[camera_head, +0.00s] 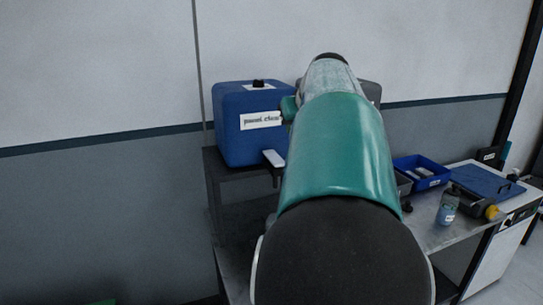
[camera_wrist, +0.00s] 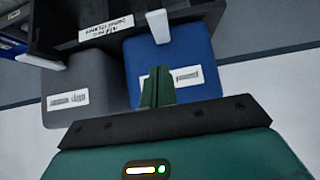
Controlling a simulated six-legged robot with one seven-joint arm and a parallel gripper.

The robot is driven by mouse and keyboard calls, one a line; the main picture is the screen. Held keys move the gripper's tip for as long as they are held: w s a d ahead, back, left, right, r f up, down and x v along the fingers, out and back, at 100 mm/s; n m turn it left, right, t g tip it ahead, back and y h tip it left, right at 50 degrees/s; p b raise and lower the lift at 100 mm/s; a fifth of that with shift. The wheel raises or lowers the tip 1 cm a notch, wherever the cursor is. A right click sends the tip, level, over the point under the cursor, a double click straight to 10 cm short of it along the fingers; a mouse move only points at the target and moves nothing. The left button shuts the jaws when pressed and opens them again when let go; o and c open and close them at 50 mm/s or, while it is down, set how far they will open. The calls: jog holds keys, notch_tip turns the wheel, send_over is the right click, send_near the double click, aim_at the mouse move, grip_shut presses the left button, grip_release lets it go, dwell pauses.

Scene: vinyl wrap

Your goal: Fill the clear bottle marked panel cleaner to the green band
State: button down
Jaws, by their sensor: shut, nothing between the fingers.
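A blue container (camera_head: 245,148) stands on a raised shelf, its white label reading roughly "panel clean…", partly covered by my arm. A white tap lever (camera_head: 273,158) sticks out below its front. A small clear bottle (camera_head: 447,208) with a pale label stands on the bench at the right; its lettering and green band are too small to make out. The wrist view shows the blue container upside down (camera_wrist: 197,50) with its lever (camera_wrist: 158,27). My gripper (camera_wrist: 157,72) is shut and empty in front of the container's label; whether it touches cannot be told.
The bench (camera_head: 428,237) holds a blue bin (camera_head: 432,181), a dark tool with a yellow end (camera_head: 491,212) and a blue panel (camera_head: 483,181). The wall is close behind.

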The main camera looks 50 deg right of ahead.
send_over(278, 159)
jog(key=s+a, duration=0.2)
jog(key=s, duration=0.1)
notch_tip(278, 159, down, 7)
jog(key=shift+w+d+f, duration=0.1)
notch_tip(278, 159, down, 2)
jog(key=shift+f, duration=0.6)
jog(key=shift+w+f, duration=0.1)
jog(key=shift+f, duration=0.25)
